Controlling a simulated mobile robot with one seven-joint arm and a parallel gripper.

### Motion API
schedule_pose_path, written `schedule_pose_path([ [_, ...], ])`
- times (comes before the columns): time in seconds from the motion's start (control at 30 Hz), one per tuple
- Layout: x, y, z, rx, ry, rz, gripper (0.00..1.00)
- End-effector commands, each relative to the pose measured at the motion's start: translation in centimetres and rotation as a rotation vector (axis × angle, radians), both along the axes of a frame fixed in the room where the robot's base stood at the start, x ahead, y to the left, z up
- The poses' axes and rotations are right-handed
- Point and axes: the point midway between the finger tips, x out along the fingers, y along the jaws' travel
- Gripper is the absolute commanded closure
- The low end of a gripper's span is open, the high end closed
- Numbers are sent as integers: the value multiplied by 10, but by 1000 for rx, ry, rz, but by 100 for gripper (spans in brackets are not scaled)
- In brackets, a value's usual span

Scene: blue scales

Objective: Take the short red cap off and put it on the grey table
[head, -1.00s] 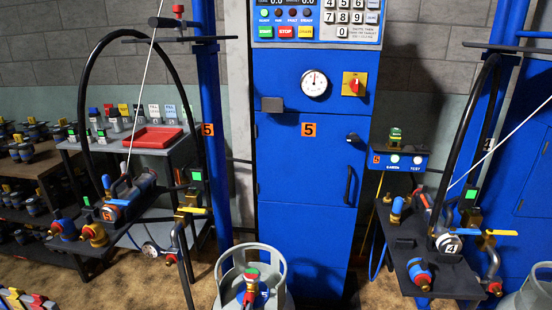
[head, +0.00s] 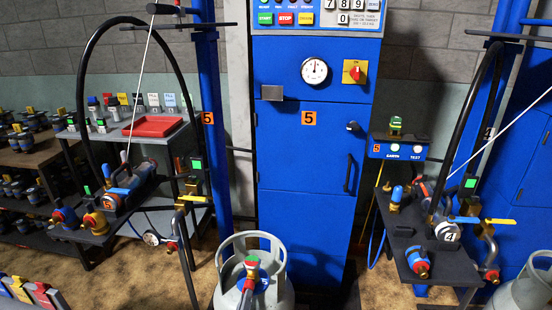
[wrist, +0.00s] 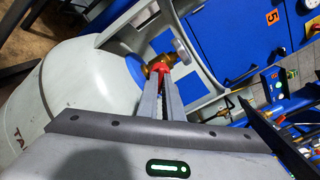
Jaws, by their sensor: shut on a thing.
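The short red cap (wrist: 160,70) is on the brass valve (wrist: 154,66) of a grey gas cylinder (wrist: 95,85) in the wrist view. My gripper (wrist: 161,80) is shut on this cap, which mostly hides behind the fingertips. I cannot tell whether the cap is still seated on the valve. In the head view the cylinder (head: 222,300) stands in front of the blue cabinet, with red and green parts at its valve (head: 252,268). The grey table (head: 112,135) is at the back left, carrying a red tray and small bottles.
The cylinder's collar (head: 229,248) rings the valve closely. The blue cabinet (head: 300,210) marked 5 stands behind. Filling stands with black hoses rise at left (head: 120,195) and right (head: 425,270). The red tray (head: 155,126) fills part of the grey table, with some bare top beside it.

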Motion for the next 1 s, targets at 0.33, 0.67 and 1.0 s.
schedule_pose_path([
  [0.33,-1,0,0,-249,36,1,100],
  [0.67,-6,1,0,-245,34,0,100],
  [1.0,-17,3,0,-244,35,1,100],
])
